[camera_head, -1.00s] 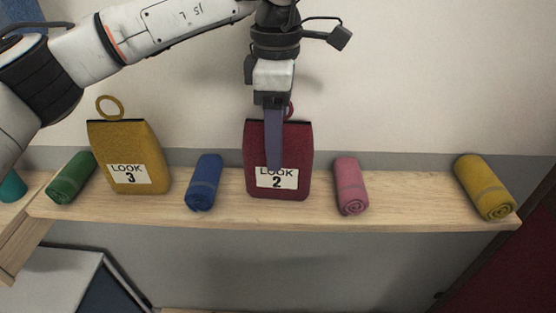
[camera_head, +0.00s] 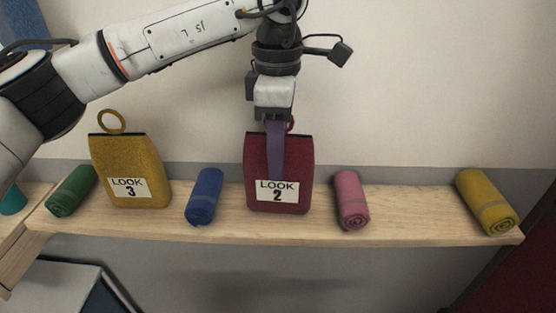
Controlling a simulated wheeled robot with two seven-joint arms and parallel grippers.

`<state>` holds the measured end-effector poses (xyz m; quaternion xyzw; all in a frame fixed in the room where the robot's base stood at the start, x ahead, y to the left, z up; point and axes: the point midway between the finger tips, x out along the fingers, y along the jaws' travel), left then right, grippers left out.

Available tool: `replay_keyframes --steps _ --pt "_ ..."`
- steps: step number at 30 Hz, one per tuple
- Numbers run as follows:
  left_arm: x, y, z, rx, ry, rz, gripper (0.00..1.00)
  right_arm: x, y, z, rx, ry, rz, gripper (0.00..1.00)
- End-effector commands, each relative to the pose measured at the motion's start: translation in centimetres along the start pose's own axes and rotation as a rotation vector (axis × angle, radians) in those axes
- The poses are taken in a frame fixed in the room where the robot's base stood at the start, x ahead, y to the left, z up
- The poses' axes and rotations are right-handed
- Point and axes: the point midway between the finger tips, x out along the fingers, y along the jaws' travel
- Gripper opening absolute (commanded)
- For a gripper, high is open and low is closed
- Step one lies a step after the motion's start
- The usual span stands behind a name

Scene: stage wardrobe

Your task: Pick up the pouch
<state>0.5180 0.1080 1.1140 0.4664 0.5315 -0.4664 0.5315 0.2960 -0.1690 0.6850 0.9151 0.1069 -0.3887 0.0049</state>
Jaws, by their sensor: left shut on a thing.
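The dark red pouch (camera_head: 299,160) with a "LOOK 2" label stands upright on the wooden shelf (camera_head: 120,222), in the middle of the view. My left gripper (camera_head: 276,172) comes down from above and is shut on this pouch. One purple-grey finger lies across its front, reaching down to the label. The other finger is hidden. A bit of the pouch's red ring shows beside the finger at the top. A second pouch (camera_head: 128,160), mustard yellow with a ring and a "LOOK 3" label, stands to the left. My right gripper is not in view.
Rolled cloths lie on the shelf: green (camera_head: 72,190) at left, blue (camera_head: 204,196) between the pouches, pink (camera_head: 351,200) just right of the red pouch, yellow (camera_head: 486,202) near the right end. Bare shelf separates pink and yellow. A wall stands close behind.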

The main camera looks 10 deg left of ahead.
Motion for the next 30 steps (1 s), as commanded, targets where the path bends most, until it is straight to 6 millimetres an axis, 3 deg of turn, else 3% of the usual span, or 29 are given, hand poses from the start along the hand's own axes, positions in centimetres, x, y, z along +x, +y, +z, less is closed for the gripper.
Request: replay_keyframes --steps 15,20,30 --pt "-6.7 -0.6 0.1 0.002 -0.001 0.001 0.00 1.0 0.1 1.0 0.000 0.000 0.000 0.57" --pt "-6.3 -3.5 0.2 0.005 -0.001 0.003 0.00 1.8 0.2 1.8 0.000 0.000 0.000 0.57" --pt "-6.3 -12.8 0.9 0.008 0.000 0.005 0.00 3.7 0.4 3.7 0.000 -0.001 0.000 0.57"
